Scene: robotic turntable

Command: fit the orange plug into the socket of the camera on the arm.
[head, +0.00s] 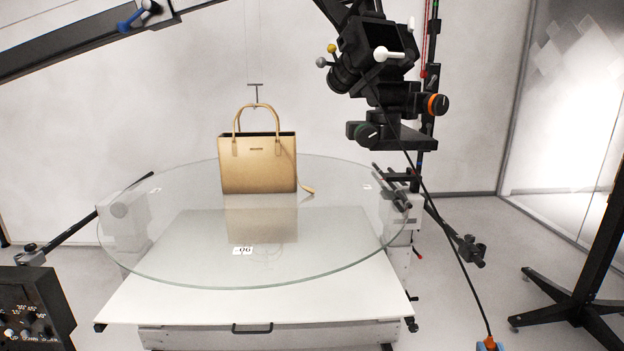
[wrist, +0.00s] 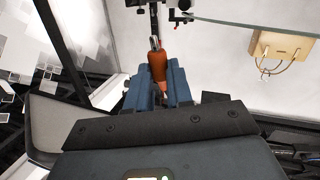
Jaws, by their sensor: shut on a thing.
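My gripper (wrist: 158,92) is shut on the orange plug (wrist: 157,66), which sticks out past the blue fingertips in the wrist view. In the head view the orange plug (head: 489,342) and the tips of my gripper (head: 490,347) show at the bottom edge, right of centre. A thin black cable (head: 437,206) runs from the plug up to the black camera (head: 378,50) on the arm at the upper right. The plug is well below the camera and apart from it. I cannot make out the camera's socket.
A round glass turntable (head: 180,260) with a tan handbag (head: 258,165) stands left of centre. A control box (head: 32,310) is at the lower left. A black stand (head: 580,305) is at the right.

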